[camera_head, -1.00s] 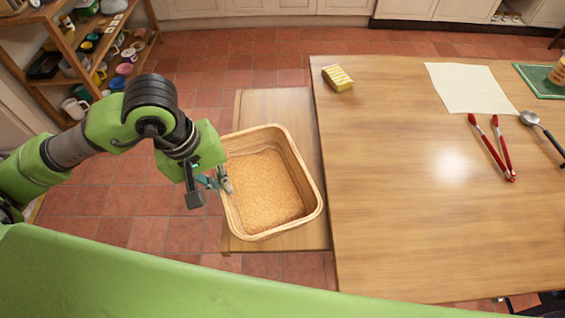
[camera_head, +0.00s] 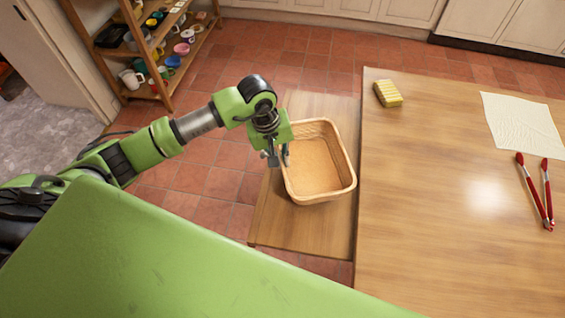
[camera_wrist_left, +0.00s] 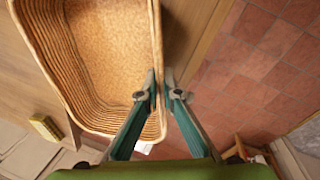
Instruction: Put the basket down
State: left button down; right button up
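The basket (camera_head: 318,168) is a light wicker, open-topped box, and it looks empty. In the head view it is upright over the low wooden bench (camera_head: 300,230), beside the table's left edge. Whether its base touches the bench cannot be told. My left gripper (camera_head: 276,156) is at the basket's left wall. In the left wrist view, the gripper (camera_wrist_left: 160,88) is shut on the basket's wall (camera_wrist_left: 157,40), one finger inside and one outside. My right gripper is not in view.
A shelf with cups (camera_head: 150,50) is at the back left. The bench's near end is clear.

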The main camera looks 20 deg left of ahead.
pick_arm(q)
jog(key=shift+w+f, duration=0.25)
jog(key=shift+f, duration=0.05)
jog(key=shift+p+x, duration=0.8)
jog(key=shift+x, duration=0.3)
jog(key=shift+s+a+f, duration=0.15)
jog(key=shift+a+f, duration=0.05)
jog(key=shift+f, duration=0.35)
jog(key=c, duration=2.2)
grip_release()
jog(key=shift+c, duration=0.2)
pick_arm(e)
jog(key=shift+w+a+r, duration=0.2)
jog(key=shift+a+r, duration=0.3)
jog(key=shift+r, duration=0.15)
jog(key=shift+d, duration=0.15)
